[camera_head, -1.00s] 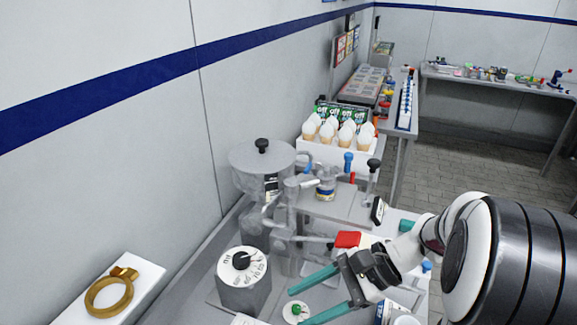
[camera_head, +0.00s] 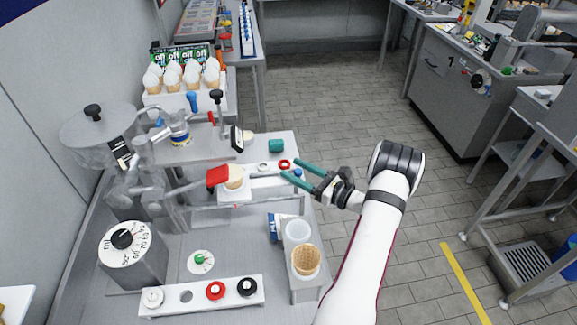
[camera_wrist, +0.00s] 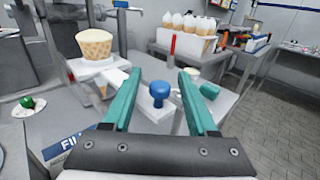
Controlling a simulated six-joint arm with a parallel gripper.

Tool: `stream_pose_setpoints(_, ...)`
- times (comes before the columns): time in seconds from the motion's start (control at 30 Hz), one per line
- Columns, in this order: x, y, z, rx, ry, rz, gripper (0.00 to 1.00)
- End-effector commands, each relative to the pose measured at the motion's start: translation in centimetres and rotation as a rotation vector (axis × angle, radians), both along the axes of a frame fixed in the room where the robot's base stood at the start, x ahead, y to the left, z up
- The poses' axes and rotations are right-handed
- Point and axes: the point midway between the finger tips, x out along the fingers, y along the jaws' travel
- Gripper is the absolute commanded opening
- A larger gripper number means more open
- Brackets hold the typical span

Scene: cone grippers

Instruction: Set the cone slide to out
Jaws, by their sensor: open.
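The cone slide (camera_head: 262,183) is a pale bar at the middle of the machine, with a small blue knob (camera_head: 297,173) at its right end. A wafer cone (camera_head: 234,180) sits upright in the holder at the slide's left end, beside a red block (camera_head: 216,176). My gripper (camera_head: 290,169) is open, its two teal fingers pointing left at the knob end. In the wrist view the blue knob (camera_wrist: 158,89) shows between the two fingers, apart from both. The cone (camera_wrist: 94,44) stands ahead to the left there. Contact between fingers and knob is not seen.
A rack of white-topped cones (camera_head: 180,80) stands behind. A teal cylinder (camera_head: 276,146) and a red ring (camera_head: 285,164) lie near the fingers. A cup and cone stand (camera_head: 302,284), a dial (camera_head: 124,240) and a knob strip (camera_head: 200,298) are in front.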

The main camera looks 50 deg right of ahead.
Motion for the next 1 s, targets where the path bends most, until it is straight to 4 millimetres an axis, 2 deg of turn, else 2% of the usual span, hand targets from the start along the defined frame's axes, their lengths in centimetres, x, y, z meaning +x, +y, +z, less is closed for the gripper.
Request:
stream_pose_setpoints(0.1,1.6,0.0,0.0,0.000,0.000,0.001,0.58)
stream_pose_setpoints(0.2,2.4,0.0,0.0,0.000,0.001,0.002,0.58)
stream_pose_setpoints(0.47,2.6,0.0,0.0,0.000,0.001,0.000,0.58)
stream_pose_setpoints(0.57,2.5,0.0,0.0,0.000,0.001,0.000,0.44)
stream_pose_setpoints(0.8,2.5,0.0,0.0,0.000,0.001,0.001,0.01)
stream_pose_setpoints(1.0,2.5,0.0,0.0,0.001,0.001,0.001,0.00)
